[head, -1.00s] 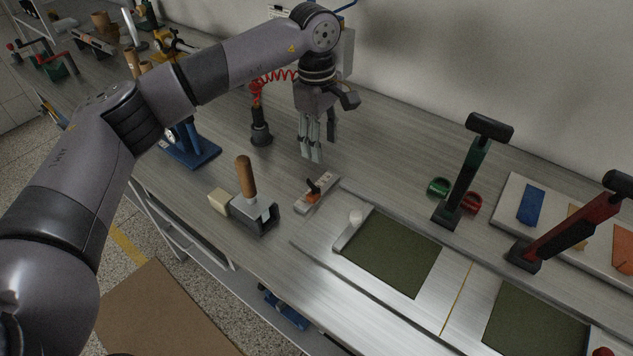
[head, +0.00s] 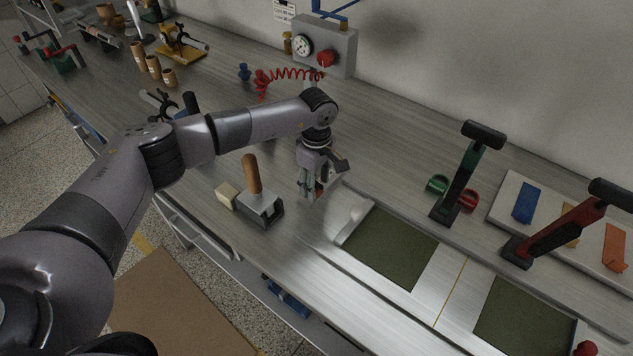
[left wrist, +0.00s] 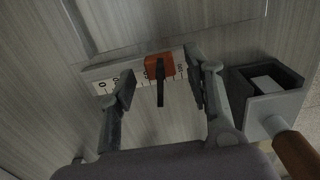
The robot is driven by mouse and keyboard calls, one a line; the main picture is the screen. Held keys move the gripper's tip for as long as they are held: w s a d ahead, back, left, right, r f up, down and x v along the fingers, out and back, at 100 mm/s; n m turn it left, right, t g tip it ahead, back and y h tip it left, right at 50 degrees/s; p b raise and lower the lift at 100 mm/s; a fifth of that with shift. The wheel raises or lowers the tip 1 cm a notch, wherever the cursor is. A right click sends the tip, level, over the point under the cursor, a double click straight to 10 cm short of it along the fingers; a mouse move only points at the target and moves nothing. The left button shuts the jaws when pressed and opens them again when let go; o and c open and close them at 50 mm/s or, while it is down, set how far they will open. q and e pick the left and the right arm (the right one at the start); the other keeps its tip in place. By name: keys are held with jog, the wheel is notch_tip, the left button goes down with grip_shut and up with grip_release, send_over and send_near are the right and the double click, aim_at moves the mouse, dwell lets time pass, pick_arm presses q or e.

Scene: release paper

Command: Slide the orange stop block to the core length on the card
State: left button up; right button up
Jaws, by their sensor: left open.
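The orange stop block (left wrist: 160,66) sits on a pale graduated scale (left wrist: 104,87) in the left wrist view, with a black lever or pointer (left wrist: 160,92) sticking out towards me. Its exact reading is too small to tell. My left gripper (left wrist: 161,82) is open, one finger on each side of the block, with gaps visible on both sides. In the head view my left gripper (head: 311,191) is low over the bench and hides most of the scale. A white card-like notice (head: 284,10) hangs on the wall; its text is unreadable. My right gripper is out of view.
A grey holder with a wooden handle (head: 252,175) stands left of the gripper. A metal plate with dark green pads (head: 390,247) lies to the right. Green (head: 463,175) and red (head: 570,225) levers stand behind it. A gauge box (head: 325,45) is on the wall.

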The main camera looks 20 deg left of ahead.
pick_arm(q)
jog(key=shift+f, duration=0.75)
jog(key=shift+c, duration=0.3)
grip_shut()
